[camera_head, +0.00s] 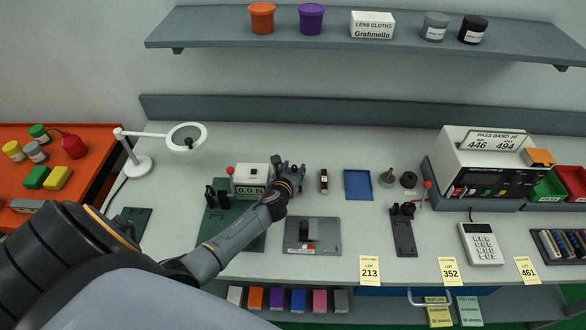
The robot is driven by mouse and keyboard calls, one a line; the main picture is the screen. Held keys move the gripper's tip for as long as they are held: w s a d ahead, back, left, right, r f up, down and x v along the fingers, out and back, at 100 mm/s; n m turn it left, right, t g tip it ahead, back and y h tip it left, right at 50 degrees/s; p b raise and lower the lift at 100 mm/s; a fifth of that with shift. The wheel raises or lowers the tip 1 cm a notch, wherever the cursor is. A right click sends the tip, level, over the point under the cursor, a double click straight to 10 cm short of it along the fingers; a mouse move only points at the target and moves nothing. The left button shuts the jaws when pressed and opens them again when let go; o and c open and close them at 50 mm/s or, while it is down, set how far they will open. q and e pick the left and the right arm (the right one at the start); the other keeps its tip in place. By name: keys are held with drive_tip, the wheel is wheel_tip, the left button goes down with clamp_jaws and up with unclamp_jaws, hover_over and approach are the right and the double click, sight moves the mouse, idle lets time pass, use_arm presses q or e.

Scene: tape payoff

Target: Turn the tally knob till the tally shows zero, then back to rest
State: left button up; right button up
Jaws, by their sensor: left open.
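My left arm reaches in from the lower left, and its gripper (291,172) is open at the right side of a white box (252,174). The box stands on a dark green base plate (212,228) and has a display (250,190) that looks to read "0.0 N". The gripper and wrist cover the box's right side; I cannot tell whether the fingers touch it. I cannot clearly make out a tally knob or a tally reading. A red ball-topped lever (230,171) stands at the box's left. My right gripper is not in view.
Right of the gripper are a small dark block (323,181), a blue tray (358,185) and a grey plate (313,236). A white machine (484,160) with a "446 494" sign stands farther right. A lamp (187,138) stands left. A shelf (360,37) runs above.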

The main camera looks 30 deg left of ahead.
use_arm(q)
drive_tip(key=c, duration=0.6)
clamp_jaws()
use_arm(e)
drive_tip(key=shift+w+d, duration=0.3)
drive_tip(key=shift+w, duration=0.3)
